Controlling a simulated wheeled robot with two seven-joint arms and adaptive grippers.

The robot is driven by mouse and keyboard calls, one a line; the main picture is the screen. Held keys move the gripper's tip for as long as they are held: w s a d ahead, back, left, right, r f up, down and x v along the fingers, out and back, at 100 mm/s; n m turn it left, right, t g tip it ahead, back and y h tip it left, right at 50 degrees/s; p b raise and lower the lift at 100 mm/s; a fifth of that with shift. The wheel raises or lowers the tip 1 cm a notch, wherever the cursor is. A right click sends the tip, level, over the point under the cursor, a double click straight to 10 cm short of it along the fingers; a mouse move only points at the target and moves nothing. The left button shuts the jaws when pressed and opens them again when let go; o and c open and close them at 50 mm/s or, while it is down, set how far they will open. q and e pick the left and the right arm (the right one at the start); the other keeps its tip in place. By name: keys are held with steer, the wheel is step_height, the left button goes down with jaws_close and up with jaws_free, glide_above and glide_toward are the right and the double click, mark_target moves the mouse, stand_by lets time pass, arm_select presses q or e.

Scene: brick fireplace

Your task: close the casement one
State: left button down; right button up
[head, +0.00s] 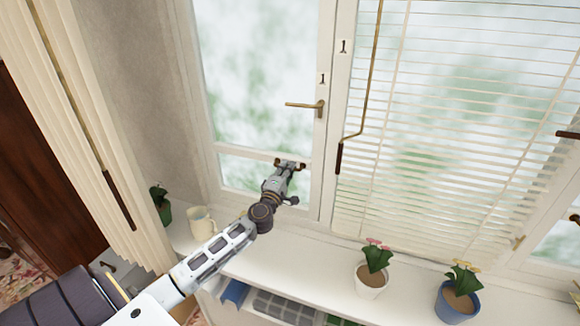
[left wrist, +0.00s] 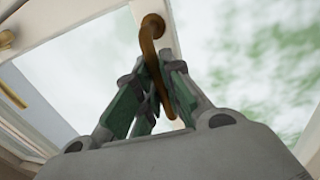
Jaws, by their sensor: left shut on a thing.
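The casement one (head: 317,140) is a white-framed window sash with a "1" on its right stile and a matching "1" on the post beside it. I see no clear gap between sash and post and cannot tell whether it is fully closed. A brass lever handle (head: 303,105) on its right stile points left, roughly level. My left gripper (head: 289,165) is at the sash's lower rail, below that lever. My right gripper is out of view.
A slatted blind (head: 455,130) with a brown-handled wand (head: 340,157) hangs just right of the sash. A cream jug (head: 202,222), a white flowerpot (head: 370,280) and a blue flowerpot (head: 457,303) stand on the sill. A cream curtain (head: 75,110) hangs at left.

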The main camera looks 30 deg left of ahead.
arm_select(q)
steer(key=shift+s+f, duration=0.1)
steer(key=shift+f, duration=0.3)
steer(key=c, duration=1.9)
jaws_free()
steer(key=o, duration=0.4)
steer(key=shift+s+r, duration=0.3)
steer(key=shift+s, duration=0.05)
steer(key=shift+v, duration=5.95)
steer(key=shift+f, duration=0.1)
